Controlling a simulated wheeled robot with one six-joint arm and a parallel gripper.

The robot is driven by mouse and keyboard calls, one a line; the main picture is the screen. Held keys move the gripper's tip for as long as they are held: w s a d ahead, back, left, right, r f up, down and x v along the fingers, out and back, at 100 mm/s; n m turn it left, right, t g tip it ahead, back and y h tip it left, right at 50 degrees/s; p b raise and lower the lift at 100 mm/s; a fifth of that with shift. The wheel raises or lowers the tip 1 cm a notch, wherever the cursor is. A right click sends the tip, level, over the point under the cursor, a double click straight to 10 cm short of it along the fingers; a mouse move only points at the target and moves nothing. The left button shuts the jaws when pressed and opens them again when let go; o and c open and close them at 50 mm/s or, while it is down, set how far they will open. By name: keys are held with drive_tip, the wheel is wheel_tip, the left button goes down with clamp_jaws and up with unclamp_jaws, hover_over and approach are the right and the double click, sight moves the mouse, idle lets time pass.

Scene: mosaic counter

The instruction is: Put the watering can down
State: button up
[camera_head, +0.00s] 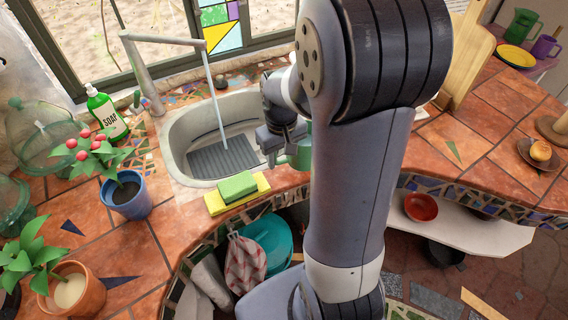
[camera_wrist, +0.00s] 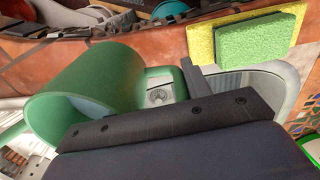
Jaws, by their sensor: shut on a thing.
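The green watering can (camera_wrist: 95,80) fills the left of the wrist view, its wide round opening facing the lower left. Its handle is at my gripper (camera_wrist: 185,85), which is shut on it. In the head view my gripper (camera_head: 280,140) is at the right side of the sink, and only a small green part of the can (camera_head: 305,148) shows beside it. My arm hides the rest of the can there. I cannot tell whether the can touches the counter (camera_head: 75,225).
The sink (camera_head: 180,140) has a running tap (camera_head: 145,90). A green sponge (camera_head: 237,187) on a yellow cloth (camera_head: 215,205) lies at its front edge. A soap bottle (camera_head: 107,115) and potted plants (camera_head: 127,195) stand left. Open tiles (camera_head: 440,140) lie right of my arm.

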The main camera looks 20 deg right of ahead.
drive_tip(key=shift+f, duration=2.3)
drive_tip(key=shift+f, duration=0.2)
drive_tip(key=o, duration=1.5)
drive_tip(key=shift+r, duration=0.2)
wheel_tip(320, 180, up, 12)
drive_tip(key=shift+r, duration=0.1)
